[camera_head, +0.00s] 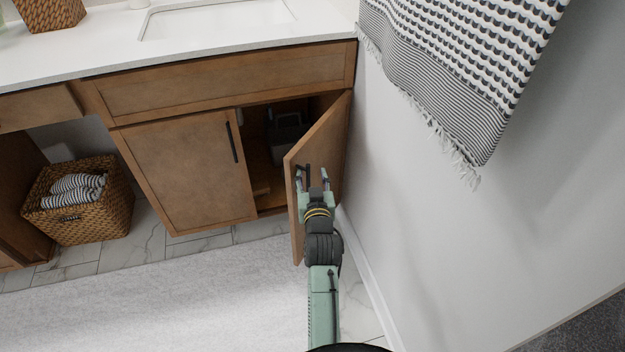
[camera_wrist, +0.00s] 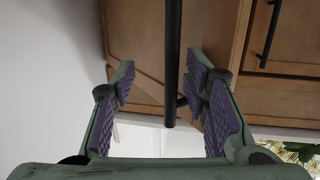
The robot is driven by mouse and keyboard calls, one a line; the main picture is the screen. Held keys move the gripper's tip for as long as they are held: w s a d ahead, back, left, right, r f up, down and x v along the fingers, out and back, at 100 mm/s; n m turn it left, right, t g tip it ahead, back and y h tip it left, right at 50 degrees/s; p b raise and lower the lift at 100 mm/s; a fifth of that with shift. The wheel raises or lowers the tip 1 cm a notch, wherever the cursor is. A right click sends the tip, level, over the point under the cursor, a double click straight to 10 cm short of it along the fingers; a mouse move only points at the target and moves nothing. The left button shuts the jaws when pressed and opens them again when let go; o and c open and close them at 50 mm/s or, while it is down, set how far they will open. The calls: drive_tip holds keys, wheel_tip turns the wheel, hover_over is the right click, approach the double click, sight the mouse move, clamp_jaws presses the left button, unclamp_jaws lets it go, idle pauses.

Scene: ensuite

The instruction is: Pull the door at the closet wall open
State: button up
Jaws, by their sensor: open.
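The brown cabinet door beside the plain wall (camera_head: 328,143) stands swung well out from the vanity, showing the dark inside of the cabinet. My gripper (camera_head: 312,178) is at this door's front face, near its free edge. In the wrist view my gripper (camera_wrist: 160,82) is open, with its purple-padded fingers apart. The door's black bar handle (camera_wrist: 172,60) lies between the fingers, with a visible gap to the left finger. I cannot tell whether it touches the right one. The door's wooden face also shows in the wrist view (camera_wrist: 142,40). My arm hides part of the door.
The left cabinet door (camera_head: 185,170) is shut and has a black handle (camera_head: 232,142). A dark object (camera_head: 287,135) sits inside the cabinet. The wall (camera_head: 430,230) is close on the right, with a striped towel (camera_head: 460,70) hanging. A wicker basket (camera_head: 95,215) stands left; the rug (camera_head: 180,300) is clear.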

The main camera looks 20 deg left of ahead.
drive_tip(key=s+d+b, duration=0.4)
drive_tip(key=s+d, duration=0.1)
drive_tip(key=d, duration=0.6)
drive_tip(key=shift+d+r, duration=0.3)
drive_tip(key=shift+r, duration=0.05)
idle(0.8)
idle(0.3)
